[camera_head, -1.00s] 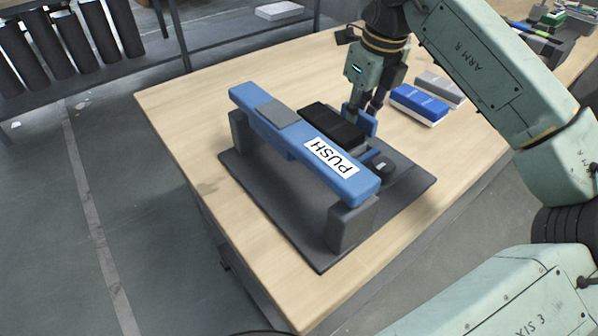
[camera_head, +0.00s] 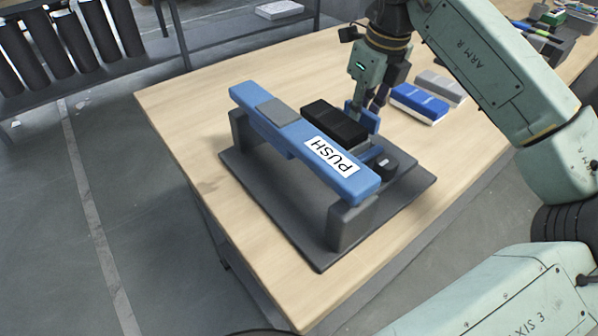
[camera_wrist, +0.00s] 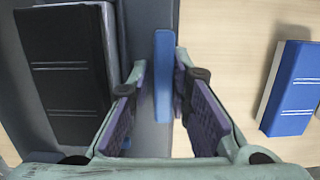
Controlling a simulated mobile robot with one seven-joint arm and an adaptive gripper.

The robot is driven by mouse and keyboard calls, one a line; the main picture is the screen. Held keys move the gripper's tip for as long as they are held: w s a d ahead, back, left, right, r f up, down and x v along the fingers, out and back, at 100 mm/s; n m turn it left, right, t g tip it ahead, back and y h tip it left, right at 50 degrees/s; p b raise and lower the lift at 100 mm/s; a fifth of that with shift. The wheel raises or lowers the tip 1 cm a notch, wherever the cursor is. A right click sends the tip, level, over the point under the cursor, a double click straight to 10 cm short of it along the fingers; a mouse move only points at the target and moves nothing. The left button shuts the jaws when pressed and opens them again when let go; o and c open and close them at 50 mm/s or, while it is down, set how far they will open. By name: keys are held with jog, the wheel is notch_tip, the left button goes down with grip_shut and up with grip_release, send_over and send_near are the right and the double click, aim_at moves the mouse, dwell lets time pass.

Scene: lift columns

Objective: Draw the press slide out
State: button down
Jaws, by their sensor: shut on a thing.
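The press has a blue bar (camera_head: 290,130) labelled PUSH on two grey posts, over a dark base plate (camera_head: 265,205). The slide is behind the bar, with an upright blue handle (camera_head: 372,121) at its far side. A black block with a pale lower part (camera_head: 335,122) rests on the slide, and it also shows in the wrist view (camera_wrist: 68,75). My gripper (camera_head: 366,106) is shut on the blue handle. In the wrist view the handle (camera_wrist: 163,75) stands between my two purple-padded fingers. The bar hides part of the slide.
A blue block (camera_head: 419,102) and a grey block (camera_head: 440,86) lie on the wooden table beyond the press. More items (camera_head: 545,35) lie at the far right. The table between the press and the blue block is clear. A rack of black cylinders (camera_head: 60,45) stands at the left.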

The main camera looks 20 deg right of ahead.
jog(key=c, duration=1.7)
grip_release()
jog(key=shift+f, duration=0.45)
jog(key=shift+d+r, duration=0.1)
jog(key=shift+w+r+p, duration=0.1)
jog(key=shift+r+p, duration=0.65)
jog(key=shift+r, duration=0.15)
jog(key=shift+r+p, duration=1.7)
jog(key=shift+r, duration=1.05)
